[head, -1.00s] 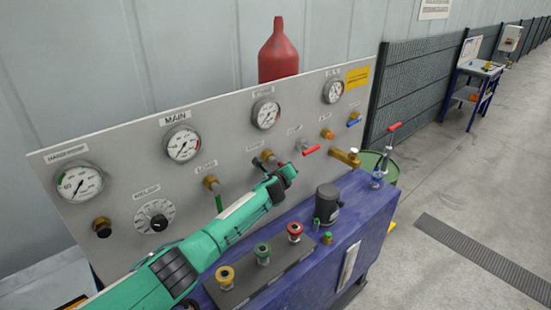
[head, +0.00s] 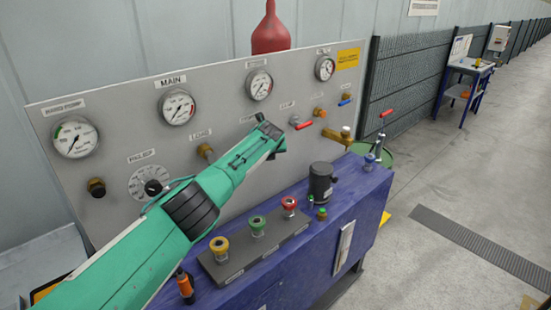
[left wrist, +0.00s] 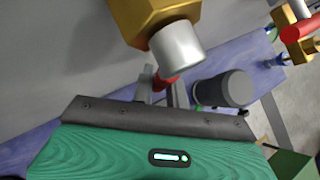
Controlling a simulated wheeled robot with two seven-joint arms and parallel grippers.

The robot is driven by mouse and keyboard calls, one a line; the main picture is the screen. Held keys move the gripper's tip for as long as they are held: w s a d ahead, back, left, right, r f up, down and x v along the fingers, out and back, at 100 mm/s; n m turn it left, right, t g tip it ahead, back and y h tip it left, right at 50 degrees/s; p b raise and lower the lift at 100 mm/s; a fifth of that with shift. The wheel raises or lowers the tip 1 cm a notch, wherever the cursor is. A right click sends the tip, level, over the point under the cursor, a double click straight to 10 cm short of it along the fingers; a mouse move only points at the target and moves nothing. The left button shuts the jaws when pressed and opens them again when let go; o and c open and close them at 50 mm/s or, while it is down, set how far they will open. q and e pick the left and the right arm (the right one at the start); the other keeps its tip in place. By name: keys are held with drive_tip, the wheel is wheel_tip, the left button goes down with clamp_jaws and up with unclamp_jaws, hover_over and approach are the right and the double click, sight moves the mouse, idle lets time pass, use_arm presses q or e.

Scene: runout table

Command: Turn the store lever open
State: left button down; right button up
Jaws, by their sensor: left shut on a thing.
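In the left wrist view a brass valve body with a silver cap (left wrist: 178,47) fills the top centre. A red lever handle (left wrist: 163,82) shows just below it, between the fingers of my left gripper (left wrist: 163,90), which is shut on it. In the head view my left gripper (head: 270,135) is against the panel below the third gauge, and it mostly hides this valve and handle. The label above this valve (head: 248,119) is too small to read, so I take it as the store lever by position only. My right gripper is not in view.
The grey panel (head: 115,120) carries several gauges. Yellow, green (head: 257,226) and red knobs and a dark cylinder (head: 321,180) stand on the blue bench (head: 300,275) below.

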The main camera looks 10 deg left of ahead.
use_arm(q)
drive_tip(key=shift+s+a+f+g, duration=0.1)
drive_tip(key=shift+s+a+g, duration=0.1)
drive_tip(key=shift+g, duration=0.1)
drive_tip(key=shift+b, duration=0.3)
drive_tip(key=c, duration=1.4)
unclamp_jaws()
drive_tip(key=shift+y, duration=0.3)
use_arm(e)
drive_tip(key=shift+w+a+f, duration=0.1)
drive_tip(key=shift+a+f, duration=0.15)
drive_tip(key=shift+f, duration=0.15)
use_arm(q)
drive_tip(key=shift+s, duration=0.1)
